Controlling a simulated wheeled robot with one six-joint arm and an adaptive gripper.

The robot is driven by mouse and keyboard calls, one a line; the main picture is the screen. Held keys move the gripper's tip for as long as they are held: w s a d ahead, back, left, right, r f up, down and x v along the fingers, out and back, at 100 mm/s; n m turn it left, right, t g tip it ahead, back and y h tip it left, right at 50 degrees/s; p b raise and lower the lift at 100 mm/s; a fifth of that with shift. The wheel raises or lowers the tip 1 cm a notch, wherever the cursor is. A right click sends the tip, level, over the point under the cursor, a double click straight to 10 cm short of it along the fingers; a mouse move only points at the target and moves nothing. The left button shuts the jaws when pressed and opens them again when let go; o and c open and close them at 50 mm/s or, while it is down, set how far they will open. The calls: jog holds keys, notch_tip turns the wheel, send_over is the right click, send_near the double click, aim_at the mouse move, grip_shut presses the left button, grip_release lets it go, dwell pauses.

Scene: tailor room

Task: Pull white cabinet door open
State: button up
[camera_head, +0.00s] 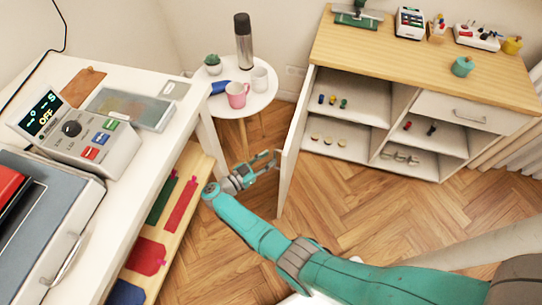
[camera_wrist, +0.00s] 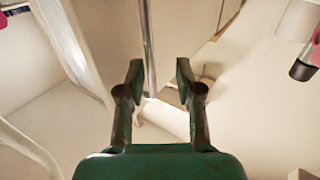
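The white cabinet (camera_head: 357,150) stands at the back right under a wooden top. Its white door (camera_head: 293,145) stands swung out at the left end, seen nearly edge-on, and the shelves behind it are exposed. My gripper (camera_head: 268,160) is at the door's left side, close to its free edge. In the wrist view my gripper (camera_wrist: 158,75) has its two fingers apart. A thin upright metal bar (camera_wrist: 147,40), which looks like the door handle, shows between or just beyond the fingertips. I cannot tell whether a finger touches it.
A round white side table (camera_head: 232,103) with mugs, a plant and a flask stands left of the door. A white worktable (camera_head: 165,135) and a low wooden rack (camera_head: 200,160) with coloured pieces are at the left. The wooden floor (camera_head: 350,205) before the cabinet is clear.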

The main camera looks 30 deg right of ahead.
jog(key=s+a, duration=0.1)
jog(key=a, duration=0.8)
jog(key=shift+s+a, duration=0.25)
jog(key=shift+s, duration=0.15)
